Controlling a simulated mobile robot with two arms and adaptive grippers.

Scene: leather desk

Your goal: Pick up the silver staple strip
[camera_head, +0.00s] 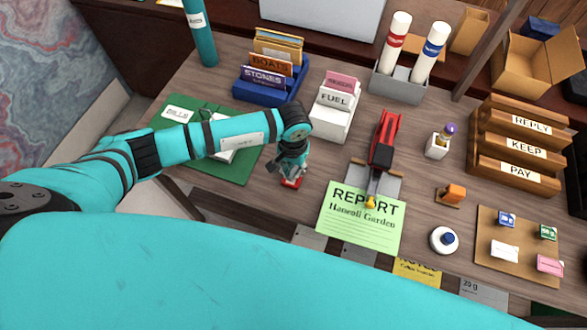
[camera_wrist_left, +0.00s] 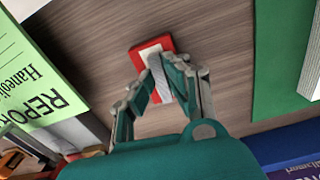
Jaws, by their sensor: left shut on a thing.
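My left gripper (camera_head: 290,174) reaches down to the desk to the left of the green report sheet. In the left wrist view its fingers (camera_wrist_left: 167,76) are closed around a narrow, ribbed, silver-grey strip (camera_wrist_left: 157,70), the staple strip. The strip lies over a small red box or tray (camera_wrist_left: 138,51) with a pale inside. I cannot tell whether the strip still touches it. In the head view the red box (camera_head: 290,184) shows just below the fingertips, and the strip is too small to make out. My right gripper is not in view.
A red-and-black stapler (camera_head: 384,145) stands on a grey base behind the report sheet (camera_head: 350,222). A white FUEL card box (camera_head: 332,118) and blue file holder (camera_head: 266,92) stand behind my gripper. A green mat (camera_head: 233,171) lies left. Bare desk surrounds the red box.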

